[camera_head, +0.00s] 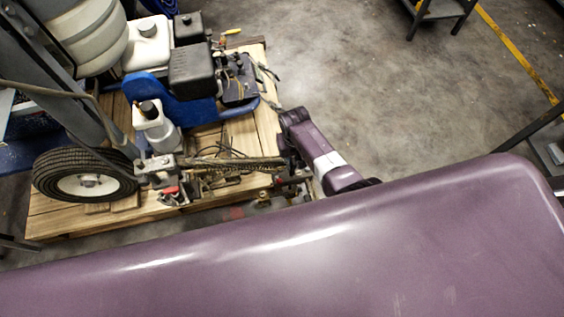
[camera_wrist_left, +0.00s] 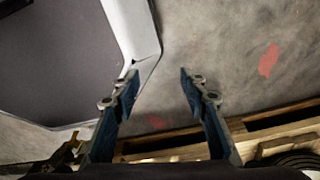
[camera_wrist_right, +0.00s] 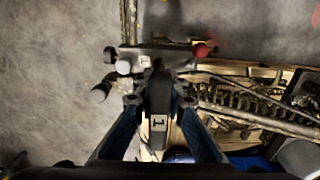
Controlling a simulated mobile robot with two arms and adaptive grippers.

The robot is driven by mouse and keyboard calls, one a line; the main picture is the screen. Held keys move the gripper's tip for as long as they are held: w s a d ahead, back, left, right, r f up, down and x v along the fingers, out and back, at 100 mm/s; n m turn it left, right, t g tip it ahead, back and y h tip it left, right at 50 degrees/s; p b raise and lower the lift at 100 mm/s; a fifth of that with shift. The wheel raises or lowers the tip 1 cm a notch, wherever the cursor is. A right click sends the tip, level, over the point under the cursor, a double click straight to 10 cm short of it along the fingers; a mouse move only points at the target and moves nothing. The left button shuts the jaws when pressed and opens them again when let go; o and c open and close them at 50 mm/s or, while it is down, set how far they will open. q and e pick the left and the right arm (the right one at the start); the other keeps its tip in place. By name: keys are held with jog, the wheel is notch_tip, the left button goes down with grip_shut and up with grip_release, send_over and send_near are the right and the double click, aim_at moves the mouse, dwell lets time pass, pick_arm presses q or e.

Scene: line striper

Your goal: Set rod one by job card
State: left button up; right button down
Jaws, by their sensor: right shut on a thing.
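In the right wrist view, a dark upright piece with a pale label reading 1 (camera_wrist_right: 158,124) stands between the fingers of my right gripper (camera_wrist_right: 159,99). The fingers are shut on it. Just beyond is a metal bracket (camera_wrist_right: 150,55) with a red knob (camera_wrist_right: 201,50) and a white knob (camera_wrist_right: 124,66). In the head view the line striper (camera_head: 190,85) stands on a wooden pallet; my right arm reaches its near right side, and the fingertips are hard to make out there. My left gripper (camera_wrist_left: 158,77) is open and empty above the floor. I see no job card.
The pallet (camera_head: 52,223) carries the striper and its black tyre (camera_head: 84,176). A coil spring (camera_wrist_right: 235,98) lies right of my right gripper. A grey, white-edged panel (camera_wrist_left: 135,35) is close to my left gripper. Bare floor (camera_head: 400,100) is free to the right.

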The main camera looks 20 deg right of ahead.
aim_at(292, 168)
jog(key=f, duration=0.1)
jog(key=f+b, duration=0.1)
jog(key=shift+a+f, duration=0.2)
jog(key=shift+f, duration=0.15)
jog(key=shift+d+f+b, duration=0.25)
jog(key=shift+f+b, duration=0.3)
jog(key=shift+f, duration=0.1)
jog(key=shift+s, duration=0.1)
jog(key=c, duration=2.3)
grip_release()
jog(key=o, duration=0.3)
pick_arm(q)
notch_tip(292, 168, down, 3)
jog(key=shift+w+r, duration=0.1)
jog(key=shift+r, duration=0.1)
pick_arm(e)
jog(key=shift+o, duration=0.2)
pick_arm(q)
jog(key=shift+a, duration=0.1)
pick_arm(e)
jog(key=shift+r, duration=0.1)
pick_arm(q)
jog(key=shift+d, duration=0.2)
pick_arm(e)
notch_tip(292, 168, up, 12)
jog(key=shift+a+f, duration=0.1)
